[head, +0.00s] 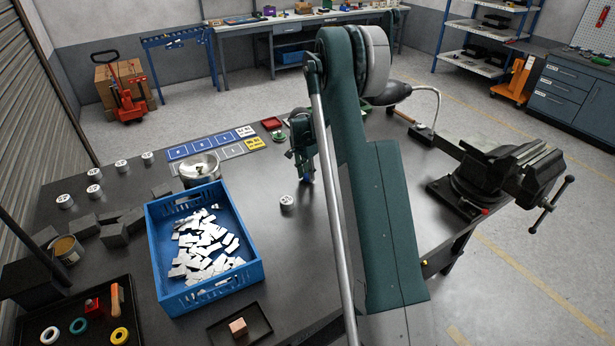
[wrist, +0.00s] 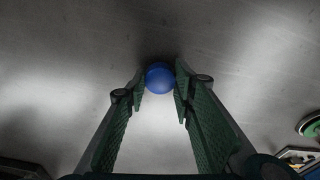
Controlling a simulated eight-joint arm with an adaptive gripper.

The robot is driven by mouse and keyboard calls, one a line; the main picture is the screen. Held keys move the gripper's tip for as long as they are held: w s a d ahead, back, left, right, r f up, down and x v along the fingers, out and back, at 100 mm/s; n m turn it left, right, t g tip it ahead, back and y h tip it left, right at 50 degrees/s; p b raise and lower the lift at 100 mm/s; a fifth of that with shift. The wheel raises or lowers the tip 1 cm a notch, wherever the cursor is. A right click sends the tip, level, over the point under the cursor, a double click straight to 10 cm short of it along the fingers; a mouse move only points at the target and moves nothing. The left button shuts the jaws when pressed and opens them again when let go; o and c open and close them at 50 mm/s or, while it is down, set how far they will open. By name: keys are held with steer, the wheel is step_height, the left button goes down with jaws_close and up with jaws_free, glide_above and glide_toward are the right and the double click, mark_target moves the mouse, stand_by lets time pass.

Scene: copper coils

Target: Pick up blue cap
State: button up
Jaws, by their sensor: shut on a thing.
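The blue cap (wrist: 160,77) is a small round blue piece between the fingertips of my gripper (wrist: 160,88) in the wrist view. The green fingers are shut on it, one on each side. In the head view my gripper (head: 306,178) points down at the dark table, right of the blue crate, with a little blue of the cap at its tip. I cannot tell whether the cap touches the table.
A blue crate (head: 254,270) of metal pieces stands left of my gripper. A small white-topped cylinder (head: 287,203) is close by. A vise (head: 490,175) is at right.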

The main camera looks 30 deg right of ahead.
step_height(320, 180, up, 9)
steer(key=shift+r+p, duration=0.2)
steer(key=shift+p, duration=0.15)
